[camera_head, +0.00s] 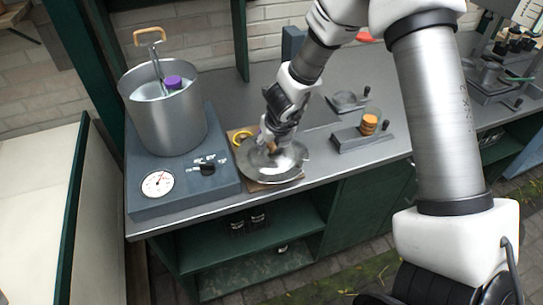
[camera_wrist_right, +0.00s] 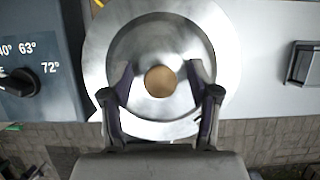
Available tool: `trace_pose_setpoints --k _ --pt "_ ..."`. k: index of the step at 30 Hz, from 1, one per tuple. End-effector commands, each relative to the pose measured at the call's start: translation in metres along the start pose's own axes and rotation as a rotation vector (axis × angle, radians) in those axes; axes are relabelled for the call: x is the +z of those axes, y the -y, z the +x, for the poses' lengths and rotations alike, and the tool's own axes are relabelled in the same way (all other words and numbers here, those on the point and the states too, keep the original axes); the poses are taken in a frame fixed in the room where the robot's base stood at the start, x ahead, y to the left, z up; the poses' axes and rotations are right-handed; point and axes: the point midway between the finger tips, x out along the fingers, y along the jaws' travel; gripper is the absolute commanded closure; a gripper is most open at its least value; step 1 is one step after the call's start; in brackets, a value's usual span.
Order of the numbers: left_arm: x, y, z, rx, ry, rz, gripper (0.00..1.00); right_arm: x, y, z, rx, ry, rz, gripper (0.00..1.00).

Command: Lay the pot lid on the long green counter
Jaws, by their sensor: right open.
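The pot lid (camera_head: 284,166) is a round shiny metal disc with a small round wooden knob. It lies on a wooden board (camera_head: 262,186) on the counter (camera_head: 315,171), just right of the heater unit. The counter has a grey top and dark green shelving below. My right gripper (camera_head: 270,146) is over the lid, pointing down. In the right wrist view, the lid (camera_wrist_right: 160,30) fills the middle, and the open fingers of my right gripper (camera_wrist_right: 160,95) stand on either side of the knob (camera_wrist_right: 160,81), with gaps to it. My left gripper is not in view.
A steel pot (camera_head: 168,120) with a purple-topped item and wooden-handled tool stands on the heater unit (camera_head: 180,187). A yellow ring (camera_head: 240,133) lies behind the lid. A metal fixture with an orange-brown jar (camera_head: 369,124) is to the right. Dark jars stand on the lower shelf.

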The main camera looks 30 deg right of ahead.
Motion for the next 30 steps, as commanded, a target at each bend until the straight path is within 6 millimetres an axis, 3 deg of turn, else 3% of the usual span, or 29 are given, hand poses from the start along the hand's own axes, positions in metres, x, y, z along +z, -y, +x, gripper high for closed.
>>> trace_pose_setpoints --k 3,8,20,30 --pt "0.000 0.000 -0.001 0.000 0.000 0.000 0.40 0.000 0.000 -0.001 0.000 0.000 -0.001 0.43" --pt "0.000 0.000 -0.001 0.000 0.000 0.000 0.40 0.000 0.000 -0.001 -0.001 0.000 -0.002 0.99" --pt "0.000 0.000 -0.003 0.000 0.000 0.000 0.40 0.002 0.000 -0.004 -0.001 0.001 -0.003 1.00" --pt "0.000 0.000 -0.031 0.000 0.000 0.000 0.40 0.018 0.000 -0.042 -0.001 0.002 -0.001 1.00"
